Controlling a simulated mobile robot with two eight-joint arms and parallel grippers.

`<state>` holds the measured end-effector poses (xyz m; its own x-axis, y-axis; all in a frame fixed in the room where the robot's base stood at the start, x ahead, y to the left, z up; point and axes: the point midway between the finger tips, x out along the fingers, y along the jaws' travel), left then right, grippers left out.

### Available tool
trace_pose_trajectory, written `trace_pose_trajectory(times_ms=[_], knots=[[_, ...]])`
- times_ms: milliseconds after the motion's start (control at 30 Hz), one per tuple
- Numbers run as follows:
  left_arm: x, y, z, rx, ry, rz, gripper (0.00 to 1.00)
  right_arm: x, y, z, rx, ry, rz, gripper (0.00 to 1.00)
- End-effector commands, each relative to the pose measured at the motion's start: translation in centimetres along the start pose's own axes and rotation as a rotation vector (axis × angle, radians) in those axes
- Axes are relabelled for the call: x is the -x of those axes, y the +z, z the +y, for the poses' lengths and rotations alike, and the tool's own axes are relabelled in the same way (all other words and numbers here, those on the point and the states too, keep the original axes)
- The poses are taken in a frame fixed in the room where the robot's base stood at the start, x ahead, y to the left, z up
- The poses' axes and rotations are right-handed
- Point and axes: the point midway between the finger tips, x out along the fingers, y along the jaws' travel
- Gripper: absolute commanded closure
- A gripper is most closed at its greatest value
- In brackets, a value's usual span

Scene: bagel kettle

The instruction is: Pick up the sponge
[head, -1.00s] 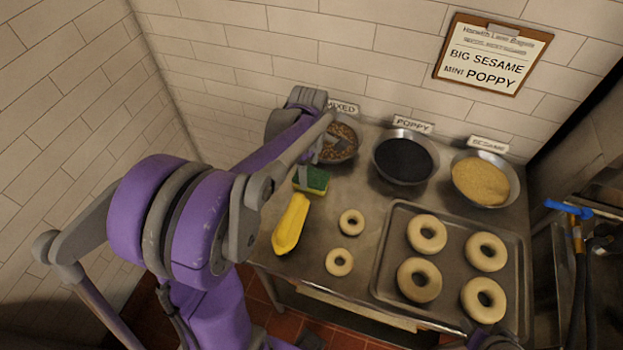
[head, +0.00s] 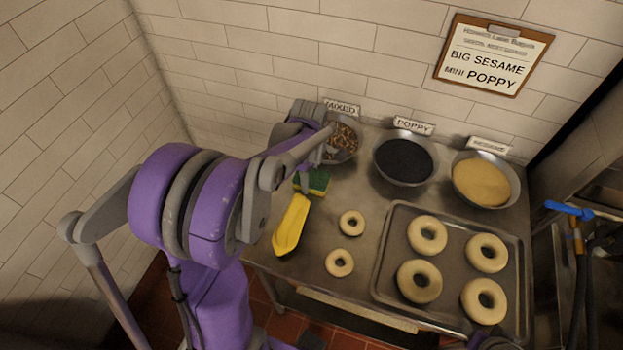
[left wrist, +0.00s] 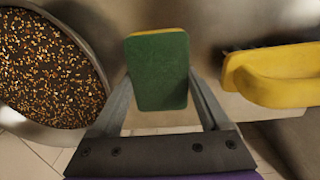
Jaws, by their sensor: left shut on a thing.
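The sponge (head: 318,183) is green with a yellow layer. It sits at the left of the metal table, behind a yellow-handled tool. My left gripper (left wrist: 160,88) is shut on the sponge, with one finger on each side of it, as the left wrist view shows the sponge (left wrist: 158,65). In the head view my left arm covers part of the sponge and most of the fingers. I cannot tell whether the sponge is clear of the table. My right gripper is not clearly in view.
The mixed-seed bowl (head: 343,142) is close behind the sponge. The yellow-handled tool (head: 291,225) lies in front of it. Two small bagels (head: 351,223) lie to the right. A tray (head: 455,215) holds larger bagels. Poppy (head: 403,160) and sesame (head: 481,183) bowls stand behind.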

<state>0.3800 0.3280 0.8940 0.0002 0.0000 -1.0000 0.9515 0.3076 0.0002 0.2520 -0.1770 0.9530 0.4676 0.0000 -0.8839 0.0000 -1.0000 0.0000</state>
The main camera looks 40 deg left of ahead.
Motion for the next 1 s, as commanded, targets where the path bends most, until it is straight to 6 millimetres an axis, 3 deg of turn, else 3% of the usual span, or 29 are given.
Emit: trace_pose_trajectory(times_ms=[233,633,1000], knots=[[1.4,0.0,0.0,0.0,0.0,0.0,0.8,0.1,-0.1,0.0,0.0,0.0,0.001,0.49],[8.8,0.0,0.0,0.0,0.0,0.0,0.8,0.6,-0.7,0.0,0.0,0.0,0.006,0.49],[10.0,0.0,0.0,0.0,0.0,0.0,0.8,0.6,-0.7,0.0,0.0,0.0,0.006,0.49]])
